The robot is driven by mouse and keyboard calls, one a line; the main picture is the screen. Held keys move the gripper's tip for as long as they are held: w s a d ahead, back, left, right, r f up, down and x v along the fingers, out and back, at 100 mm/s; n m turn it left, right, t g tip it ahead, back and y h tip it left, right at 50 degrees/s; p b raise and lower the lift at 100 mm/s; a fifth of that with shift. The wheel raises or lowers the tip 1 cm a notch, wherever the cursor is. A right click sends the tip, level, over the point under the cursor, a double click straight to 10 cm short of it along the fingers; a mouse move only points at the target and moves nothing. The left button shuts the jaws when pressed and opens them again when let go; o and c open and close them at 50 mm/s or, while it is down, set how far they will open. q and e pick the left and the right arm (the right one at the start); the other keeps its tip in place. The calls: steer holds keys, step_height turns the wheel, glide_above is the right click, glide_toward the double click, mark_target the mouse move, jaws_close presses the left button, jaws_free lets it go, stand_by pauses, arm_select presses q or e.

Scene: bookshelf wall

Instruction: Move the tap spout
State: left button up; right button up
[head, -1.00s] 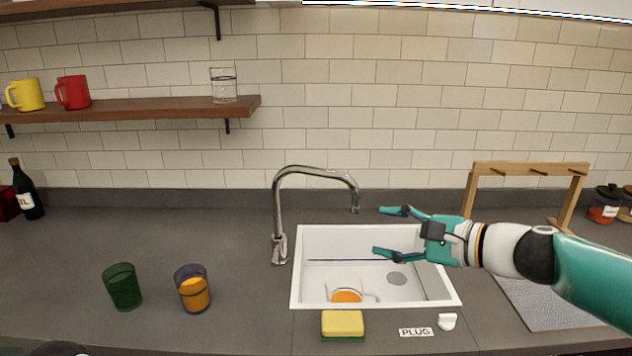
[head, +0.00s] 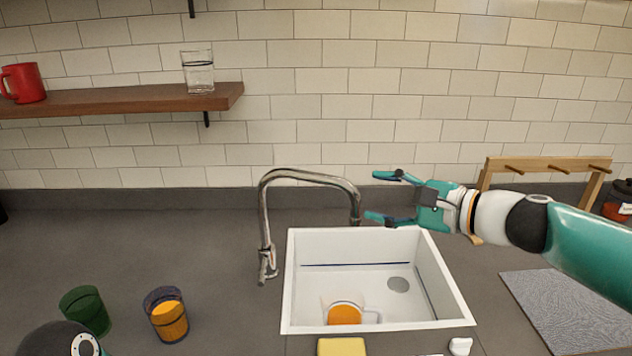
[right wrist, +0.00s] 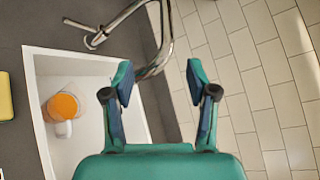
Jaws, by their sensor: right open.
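The chrome tap (head: 263,225) stands at the left of the white sink, and its spout (head: 310,174) arches right over the basin, its end pointing down. My right gripper (head: 372,196) is open and empty, just right of the spout's down-turned end. In the right wrist view the spout (right wrist: 160,40) curves down toward the space between the open fingers (right wrist: 160,84); I cannot tell whether they touch it. My left gripper is not in view.
The sink (head: 288,290) holds a clear mug with orange contents (head: 344,314). A yellow sponge (head: 341,347) lies at its front edge. A green glass (head: 85,310) and an orange-filled glass (head: 166,314) stand at left. A wooden rack (head: 545,163) stands at right.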

mark_target(317, 185)
steer(key=p+x, duration=0.3)
steer(key=x, duration=1.2)
steer(key=shift+c, duration=0.2)
jaws_close()
